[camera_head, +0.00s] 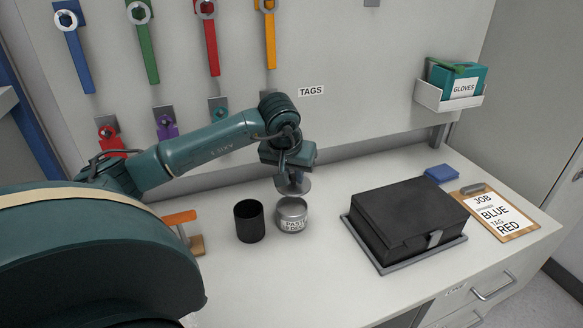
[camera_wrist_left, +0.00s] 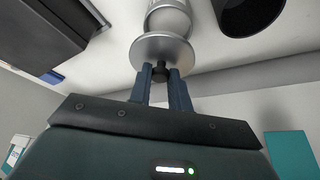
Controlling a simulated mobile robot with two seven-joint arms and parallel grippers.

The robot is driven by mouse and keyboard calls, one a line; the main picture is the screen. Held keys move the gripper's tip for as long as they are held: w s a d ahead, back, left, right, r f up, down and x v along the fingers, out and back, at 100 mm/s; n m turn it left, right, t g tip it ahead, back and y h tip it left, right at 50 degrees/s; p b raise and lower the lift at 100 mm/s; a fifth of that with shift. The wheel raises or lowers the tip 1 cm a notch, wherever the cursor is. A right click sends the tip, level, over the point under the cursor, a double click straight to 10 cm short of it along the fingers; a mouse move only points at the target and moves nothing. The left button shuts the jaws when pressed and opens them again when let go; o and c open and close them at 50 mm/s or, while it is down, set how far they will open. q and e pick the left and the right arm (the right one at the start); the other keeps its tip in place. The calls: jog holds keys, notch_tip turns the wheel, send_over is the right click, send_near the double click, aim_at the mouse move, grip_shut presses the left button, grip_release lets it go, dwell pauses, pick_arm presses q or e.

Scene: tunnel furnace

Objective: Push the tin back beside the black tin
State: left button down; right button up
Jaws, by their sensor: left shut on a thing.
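The silver tin (camera_head: 291,217) with a paste label stands upright on the worktop, close to the right of the black tin (camera_head: 249,222). My left gripper (camera_head: 293,174) is above and behind the silver tin. It is shut on the small dark knob (camera_wrist_left: 160,71) of a round silver lid (camera_head: 297,187). The lid is held tilted, apart from the tin in the head view. The wrist view shows the lid's disc (camera_wrist_left: 160,48) between the fingers and the silver tin (camera_wrist_left: 168,20), and part of the black tin (camera_wrist_left: 250,10). My right gripper is not in view.
A black case (camera_head: 408,216) lies on a grey tray to the right, with a blue pad (camera_head: 441,174) and a clipboard (camera_head: 495,214) beyond. An orange-handled tool (camera_head: 181,217) is left of the black tin. Tools hang on the back panel. The worktop in front of the tins is clear.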

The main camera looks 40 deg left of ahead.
aim_at(289, 187)
pick_arm(q)
jog(key=shift+a, duration=0.3)
jog(key=shift+f+b, duration=0.55)
jog(key=shift+f, duration=0.15)
notch_tip(289, 187, down, 3)
jog(key=shift+f+b, duration=0.15)
jog(key=shift+b, duration=1)
jog(key=shift+f+b, duration=0.55)
jog(key=shift+f, duration=0.2)
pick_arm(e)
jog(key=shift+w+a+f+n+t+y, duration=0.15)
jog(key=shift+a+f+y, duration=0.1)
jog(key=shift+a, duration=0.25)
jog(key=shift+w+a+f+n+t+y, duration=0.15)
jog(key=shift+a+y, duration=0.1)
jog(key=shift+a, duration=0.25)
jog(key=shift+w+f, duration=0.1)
pick_arm(q)
jog(key=shift+f+b, duration=0.15)
jog(key=shift+b, duration=0.3)
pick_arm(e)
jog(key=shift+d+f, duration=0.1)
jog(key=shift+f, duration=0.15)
pick_arm(q)
jog(key=c, duration=1.2)
grip_release()
jog(key=shift+c, duration=0.2)
